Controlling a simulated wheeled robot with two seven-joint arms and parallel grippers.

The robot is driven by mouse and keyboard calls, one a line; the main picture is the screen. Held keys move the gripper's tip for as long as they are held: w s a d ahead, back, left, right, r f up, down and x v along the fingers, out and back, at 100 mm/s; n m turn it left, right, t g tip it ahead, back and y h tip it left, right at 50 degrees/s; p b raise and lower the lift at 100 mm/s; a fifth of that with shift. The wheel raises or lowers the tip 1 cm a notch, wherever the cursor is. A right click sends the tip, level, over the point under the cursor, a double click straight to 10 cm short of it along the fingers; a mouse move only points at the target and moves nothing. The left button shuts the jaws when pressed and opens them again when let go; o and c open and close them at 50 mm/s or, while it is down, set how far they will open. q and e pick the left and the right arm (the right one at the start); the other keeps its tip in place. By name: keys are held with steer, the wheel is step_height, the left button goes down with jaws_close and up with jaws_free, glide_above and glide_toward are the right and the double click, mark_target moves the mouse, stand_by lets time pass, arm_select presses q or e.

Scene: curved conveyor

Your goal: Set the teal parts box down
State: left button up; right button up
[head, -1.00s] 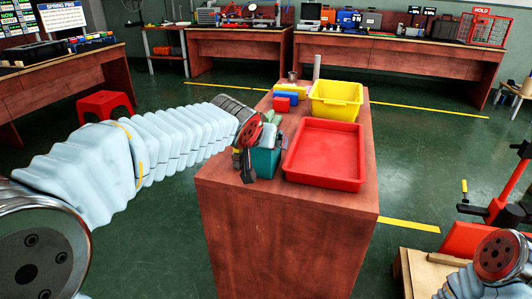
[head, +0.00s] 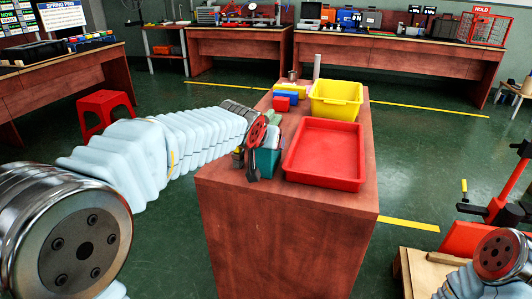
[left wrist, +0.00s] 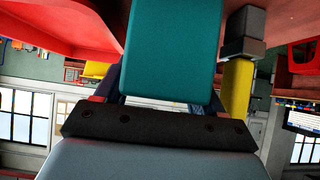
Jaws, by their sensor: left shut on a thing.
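The teal parts box (head: 267,162) is at the left side of the wooden stand's top, just left of the red tray (head: 324,152). My left gripper (head: 251,160) is shut on it, and the gripper and wrist cover part of it. In the left wrist view the teal box (left wrist: 170,45) fills the upper middle, between my fingers. I cannot tell whether its underside touches the stand top. Only part of my right arm shows at the bottom right of the head view; its gripper is out of view.
The wooden stand (head: 275,235) has a yellow bin (head: 336,97) behind the red tray. Blue (head: 288,97), red (head: 282,104) and yellow (head: 291,88) small boxes stand behind my gripper. The stand's front strip is bare. A red stool (head: 104,108) stands on the floor at left.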

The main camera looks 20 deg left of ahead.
arm_select(q)
steer(key=shift+c, duration=1)
steer(key=shift+r, duration=0.15)
